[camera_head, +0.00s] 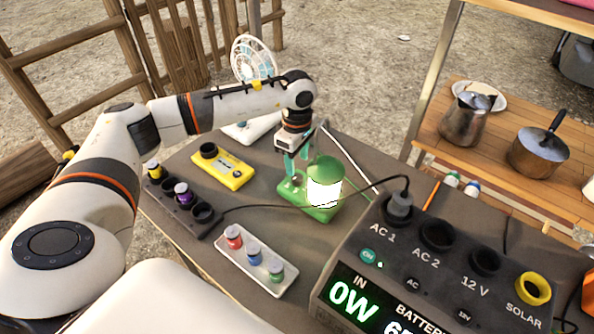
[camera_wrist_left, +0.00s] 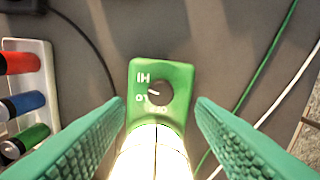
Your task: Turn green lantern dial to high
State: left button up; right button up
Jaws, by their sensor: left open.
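The green lantern (camera_head: 313,208) stands upright on the dark table, its lamp glowing bright white under a green cap. Its dark round dial (camera_wrist_left: 159,92) sits on the green base plate (camera_wrist_left: 175,72), near the printed HI, LO and OFF. The dial's pale pointer line faces roughly left in the left wrist view; which setting it matches exactly is hard to tell. My left gripper (camera_head: 296,165) points down above the dial end of the base. In the left wrist view its green fingers (camera_wrist_left: 160,108) are spread apart, one on each side of the lantern, with nothing gripped. My right gripper is not in view.
A power station (camera_head: 440,275) with a plugged cable fills the front right. A white tray (camera_head: 232,258) of coloured cylinders, a yellow device (camera_head: 223,168), a dark holder (camera_head: 168,205) and a fan (camera_head: 253,62) stand around the lantern. A cable crosses the table beside it.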

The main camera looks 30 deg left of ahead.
aim_at(298, 177)
pick_arm(q)
notch_tip(298, 177, down, 6)
jog(key=shift+r, duration=0.15)
jog(key=c, duration=1)
jog(key=shift+o, duration=0.2)
jog(key=shift+w+m+b, duration=0.1)
jog(key=shift+m+b, duration=0.7)
jog(key=shift+m, duration=0.8)
